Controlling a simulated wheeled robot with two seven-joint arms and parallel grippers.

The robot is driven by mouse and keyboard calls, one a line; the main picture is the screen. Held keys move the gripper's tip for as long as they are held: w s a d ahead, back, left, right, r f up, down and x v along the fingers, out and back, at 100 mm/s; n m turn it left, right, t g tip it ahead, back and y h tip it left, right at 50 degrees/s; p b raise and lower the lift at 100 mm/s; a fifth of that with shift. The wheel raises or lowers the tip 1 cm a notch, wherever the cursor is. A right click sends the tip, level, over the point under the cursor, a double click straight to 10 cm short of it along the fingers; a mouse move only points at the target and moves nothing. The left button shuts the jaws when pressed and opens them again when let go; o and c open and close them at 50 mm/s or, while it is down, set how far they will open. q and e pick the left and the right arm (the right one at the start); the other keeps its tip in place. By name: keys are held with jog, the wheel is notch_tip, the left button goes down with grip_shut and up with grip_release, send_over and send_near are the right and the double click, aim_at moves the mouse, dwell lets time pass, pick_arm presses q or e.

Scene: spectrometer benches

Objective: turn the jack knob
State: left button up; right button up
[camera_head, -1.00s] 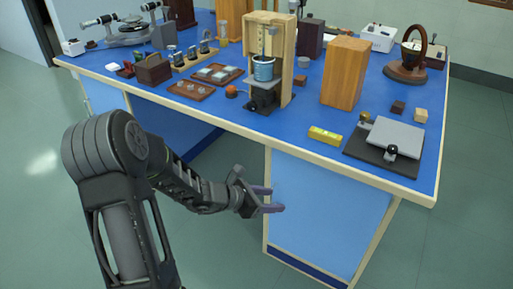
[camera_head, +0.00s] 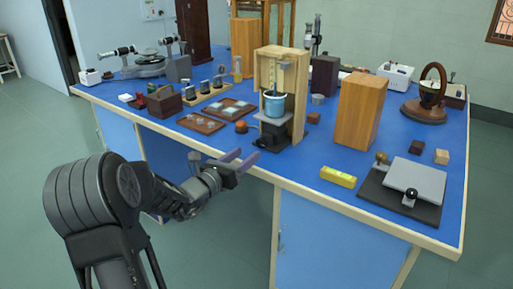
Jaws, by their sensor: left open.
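A small jack (camera_head: 274,132) with a black body and grey top plate stands inside an open wooden frame (camera_head: 300,98) near the table's front edge. A blue vessel (camera_head: 274,104) sits above the plate. A dark knob (camera_head: 263,143) seems to be low on the jack's front; its details are too small to tell. My left gripper (camera_head: 249,154) is open and empty, just in front of the table edge, left of and below the jack. Its fingers point up and right toward the jack, apart from it. My right gripper is not in view.
An orange-brown round thing (camera_head: 241,127) and a tray of small parts (camera_head: 201,122) lie left of the jack. A yellow level (camera_head: 338,177), a wooden block (camera_head: 361,108) and a grey plate on a black base (camera_head: 415,181) stand to the right. The blue table (camera_head: 310,155) is bare between.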

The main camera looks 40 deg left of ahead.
aim_at(260, 144)
pick_arm(q)
jog(key=w, duration=0.6)
jog(key=shift+w, duration=0.25)
grip_shut()
dwell(0.3)
